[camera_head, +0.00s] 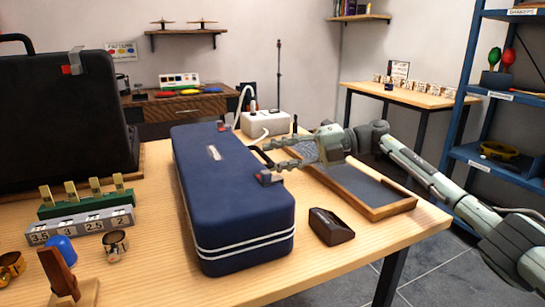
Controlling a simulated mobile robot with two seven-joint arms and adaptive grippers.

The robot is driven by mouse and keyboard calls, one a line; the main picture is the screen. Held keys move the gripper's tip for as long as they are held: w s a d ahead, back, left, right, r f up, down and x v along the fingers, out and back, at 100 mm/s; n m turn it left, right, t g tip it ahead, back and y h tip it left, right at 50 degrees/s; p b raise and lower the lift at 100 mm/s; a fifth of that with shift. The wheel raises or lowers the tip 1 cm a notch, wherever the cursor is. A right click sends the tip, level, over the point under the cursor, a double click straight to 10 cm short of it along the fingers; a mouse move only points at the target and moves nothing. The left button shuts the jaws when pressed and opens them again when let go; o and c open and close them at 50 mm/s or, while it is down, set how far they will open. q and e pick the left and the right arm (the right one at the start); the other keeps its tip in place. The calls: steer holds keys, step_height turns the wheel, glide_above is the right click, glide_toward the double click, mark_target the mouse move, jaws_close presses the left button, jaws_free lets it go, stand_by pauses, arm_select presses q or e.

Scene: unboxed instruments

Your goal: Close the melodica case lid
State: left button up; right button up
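The long blue case (228,196), which I take as the melodica case, lies on the wooden table. Its lid looks down, with no gap showing at the near end, where two white stripes run around it. A handle (214,153) lies on its top, and latches with red parts show at its right edge, one far (223,127) and one near (270,178). My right gripper (265,157) is at the case's right edge, just beyond the near latch. Its fingers look apart with nothing between them; whether they touch the case is unclear. My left gripper is out of view.
A wood-framed tray (400,207) lies under my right arm. A dark wedge-shaped object (331,226) sits right of the case. A large black case (62,122), a numbered block (81,226) and brass cups (116,244) stand left. A white power box (265,123) is behind.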

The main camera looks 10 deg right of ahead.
steer(key=v, duration=1.1)
